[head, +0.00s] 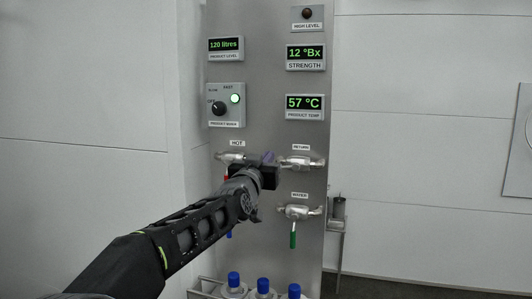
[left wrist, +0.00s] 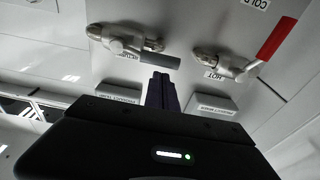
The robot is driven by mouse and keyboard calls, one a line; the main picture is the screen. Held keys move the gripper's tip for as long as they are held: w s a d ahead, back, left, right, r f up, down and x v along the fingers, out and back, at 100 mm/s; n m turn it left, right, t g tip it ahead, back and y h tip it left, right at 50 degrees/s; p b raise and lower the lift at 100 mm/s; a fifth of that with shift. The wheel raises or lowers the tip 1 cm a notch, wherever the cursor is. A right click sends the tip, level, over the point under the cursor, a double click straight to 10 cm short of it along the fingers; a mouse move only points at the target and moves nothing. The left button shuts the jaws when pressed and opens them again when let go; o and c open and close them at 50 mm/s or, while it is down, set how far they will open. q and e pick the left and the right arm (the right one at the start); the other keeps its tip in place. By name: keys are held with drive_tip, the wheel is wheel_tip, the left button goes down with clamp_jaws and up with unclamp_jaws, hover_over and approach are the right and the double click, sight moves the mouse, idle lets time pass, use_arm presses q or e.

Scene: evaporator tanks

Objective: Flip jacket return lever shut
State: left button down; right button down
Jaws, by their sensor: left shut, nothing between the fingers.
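The jacket return valve (head: 301,162) is a silver valve on the grey panel, under its RETURN label. In the left wrist view, which is upside down, the return valve (left wrist: 122,42) has a dark grey lever (left wrist: 160,62) lying sideways, roughly along the pipe, pointing towards the HOT valve. In the head view my gripper hides most of that lever. My left gripper (head: 268,158) is shut and empty, just left of the return valve. In the left wrist view its closed fingertips (left wrist: 161,80) are close to the lever; I cannot tell whether they touch. My right gripper is not in view.
The HOT valve (head: 230,157) is left of my gripper, with a red lever (left wrist: 277,38). The WATER valve (head: 298,211) below has a green lever (head: 293,238) hanging down. A mixer switch box (head: 226,104) and displays are above. Blue-capped bottles (head: 263,286) stand below.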

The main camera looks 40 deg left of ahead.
use_arm(q)
drive_tip(key=shift+f, duration=0.45)
drive_tip(key=shift+f+n+b, duration=0.3)
drive_tip(key=shift+n+b, duration=0.05)
drive_tip(key=shift+n, duration=0.25)
drive_tip(key=d+f+n+g+y+b, duration=0.1)
drive_tip(key=f+n, duration=0.3)
drive_tip(key=n, duration=0.5)
drive_tip(key=w+d+f+n+g+b, duration=0.1)
drive_tip(key=d+f+n, duration=0.3)
drive_tip(key=n, duration=0.6)
drive_tip(key=shift+w+f+g+y+b, duration=0.15)
drive_tip(key=shift+w+g+y+b, duration=0.2)
drive_tip(key=shift+b, duration=0.3)
drive_tip(key=shift+a, duration=0.1)
